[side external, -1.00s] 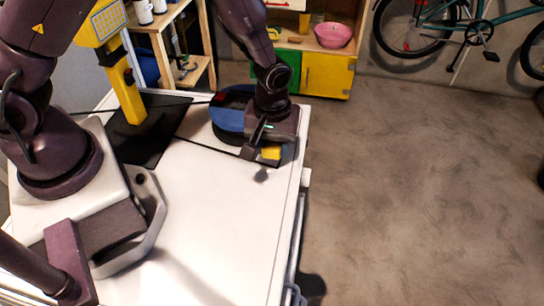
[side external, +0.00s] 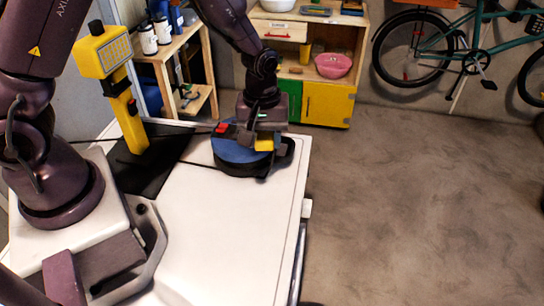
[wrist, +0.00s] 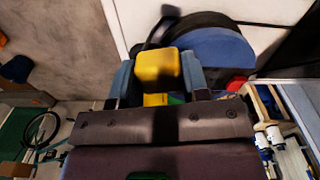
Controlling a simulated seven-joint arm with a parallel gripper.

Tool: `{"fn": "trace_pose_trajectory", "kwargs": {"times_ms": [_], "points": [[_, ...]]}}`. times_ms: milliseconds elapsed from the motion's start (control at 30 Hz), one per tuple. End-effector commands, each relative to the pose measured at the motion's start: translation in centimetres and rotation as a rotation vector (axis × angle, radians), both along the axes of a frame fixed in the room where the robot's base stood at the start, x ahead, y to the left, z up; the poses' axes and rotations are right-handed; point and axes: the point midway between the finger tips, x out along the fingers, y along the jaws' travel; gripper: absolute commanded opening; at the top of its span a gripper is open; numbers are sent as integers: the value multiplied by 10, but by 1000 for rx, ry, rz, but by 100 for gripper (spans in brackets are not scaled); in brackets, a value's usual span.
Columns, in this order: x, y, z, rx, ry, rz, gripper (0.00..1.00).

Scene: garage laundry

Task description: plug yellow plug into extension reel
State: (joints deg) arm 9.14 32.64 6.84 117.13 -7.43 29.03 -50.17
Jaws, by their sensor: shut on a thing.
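The yellow plug (side external: 264,143) is held between the two fingers of my gripper (side external: 264,141). In the wrist view the yellow plug (wrist: 157,72) sits between the blue-grey fingertips of my gripper (wrist: 158,76). The extension reel (side external: 236,153), blue and black with a red part, lies at the far right corner of the white bench top. The plug overlaps the reel's right part in the side view; I cannot tell whether they touch. In the wrist view the reel (wrist: 213,48) is just beyond and right of the plug. The plug's front end and the sockets are hidden.
A yellow work lamp (side external: 128,100) stands on a dark mat (side external: 165,165) left of the reel. A thin dark cable runs past it. The white bench top (side external: 220,225) is clear in front. A cabinet (side external: 326,105) and a shelf with bottles (side external: 150,38) stand behind.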

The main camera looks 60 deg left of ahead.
Motion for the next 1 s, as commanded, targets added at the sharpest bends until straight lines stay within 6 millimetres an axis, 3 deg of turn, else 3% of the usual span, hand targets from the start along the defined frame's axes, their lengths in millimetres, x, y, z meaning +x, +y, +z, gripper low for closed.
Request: {"fn": "trace_pose_trajectory", "kwargs": {"times_ms": [33,100,300,533,1000], "points": [[5,23,6,1,-8,34,21],[8,50,14,3,-12,44,21],[7,100,31,8,-2,-37,21],[4,101,34,3,26,-180,21],[4,101,30,2,29,-192,21]]}}
